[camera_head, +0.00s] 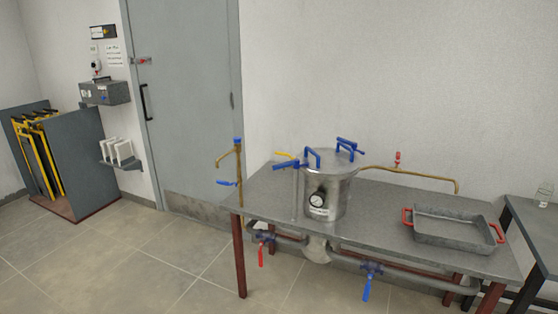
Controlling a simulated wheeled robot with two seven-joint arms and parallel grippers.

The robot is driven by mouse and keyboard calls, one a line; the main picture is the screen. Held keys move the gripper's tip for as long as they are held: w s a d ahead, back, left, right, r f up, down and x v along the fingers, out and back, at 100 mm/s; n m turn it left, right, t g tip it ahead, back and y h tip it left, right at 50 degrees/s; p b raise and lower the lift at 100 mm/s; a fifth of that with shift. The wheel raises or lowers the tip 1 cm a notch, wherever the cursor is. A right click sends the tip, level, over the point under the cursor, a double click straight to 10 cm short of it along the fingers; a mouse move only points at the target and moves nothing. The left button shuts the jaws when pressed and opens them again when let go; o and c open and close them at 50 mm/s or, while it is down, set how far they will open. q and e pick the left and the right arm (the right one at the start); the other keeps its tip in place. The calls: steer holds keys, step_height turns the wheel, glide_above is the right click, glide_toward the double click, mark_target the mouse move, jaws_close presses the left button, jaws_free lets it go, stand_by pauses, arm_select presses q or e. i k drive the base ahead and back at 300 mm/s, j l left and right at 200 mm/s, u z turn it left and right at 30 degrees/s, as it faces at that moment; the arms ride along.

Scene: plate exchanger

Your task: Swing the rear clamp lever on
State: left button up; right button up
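A steel pot (338,188) with a dial gauge (317,199) on its front stands on the left half of the grey table. A blue lever (348,145) shows at the rear right of its lid, apparently the rear clamp lever. It is too small to tell how it sits on the rim. A blue bent handle (313,154) stands up at the lid's front left. Another blue lever (287,164) sticks out to the left of the pot. Neither of my grippers shows in this view.
A tray with red handles (453,229) lies on the right of the grey table (385,215). A copper pipe with a blue valve (238,165) stands at its left edge. Red (261,255) and blue (368,285) valve levers hang below.

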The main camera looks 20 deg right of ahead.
mark_target(354, 145)
steer(key=z, duration=1.7)
